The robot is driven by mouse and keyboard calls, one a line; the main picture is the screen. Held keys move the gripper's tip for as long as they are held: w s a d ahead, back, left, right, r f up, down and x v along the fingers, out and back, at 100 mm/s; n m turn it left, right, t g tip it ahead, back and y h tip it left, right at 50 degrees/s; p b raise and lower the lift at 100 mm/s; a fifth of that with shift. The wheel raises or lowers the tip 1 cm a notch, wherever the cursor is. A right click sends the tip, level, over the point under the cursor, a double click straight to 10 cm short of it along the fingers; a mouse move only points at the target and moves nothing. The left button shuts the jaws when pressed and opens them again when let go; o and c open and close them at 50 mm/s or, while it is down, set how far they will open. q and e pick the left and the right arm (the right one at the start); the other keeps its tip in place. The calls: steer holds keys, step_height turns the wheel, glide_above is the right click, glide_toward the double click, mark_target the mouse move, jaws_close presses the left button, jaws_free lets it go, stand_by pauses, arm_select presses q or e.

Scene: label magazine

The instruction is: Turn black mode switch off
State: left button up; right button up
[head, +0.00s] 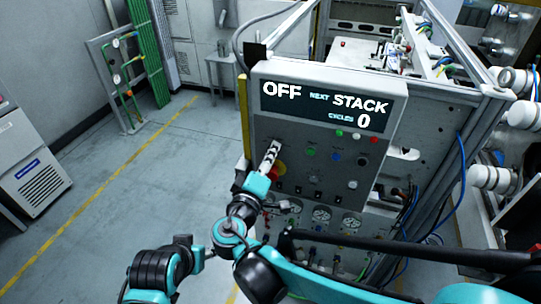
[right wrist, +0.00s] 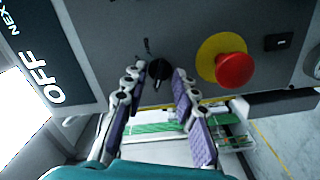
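The black mode switch (right wrist: 159,70) is a round black knob on the grey control panel (head: 330,160). It shows in the right wrist view between my finger ends; in the head view my gripper hides it. My right gripper (right wrist: 160,78) is open, one finger on each side of the knob, with small gaps visible. In the head view the right gripper (head: 272,152) reaches up to the left part of the panel, below the display. The display (head: 325,106) reads OFF, NEXT STACK and CYCLES 0.
A red emergency button (right wrist: 234,71) on a yellow collar sits close beside the switch. A metal frame (head: 466,70) surrounds the machine. Open floor (head: 150,165) lies left.

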steer(key=v, duration=1.2)
stand_by(0.3)
steer(key=d+f+m+g+b, duration=0.3)
steer(key=d+f+g, duration=0.4)
steer(key=d+f, duration=0.7)
steer(key=s+d+f+m+g+y+b, duration=0.3)
steer(key=s+d+f+m+y, duration=0.2)
steer(key=s+d+f+m, duration=0.2)
steer(key=shift+d+y+b, duration=0.3)
steer(key=shift+d+b, duration=0.1)
steer(key=shift+d, duration=0.1)
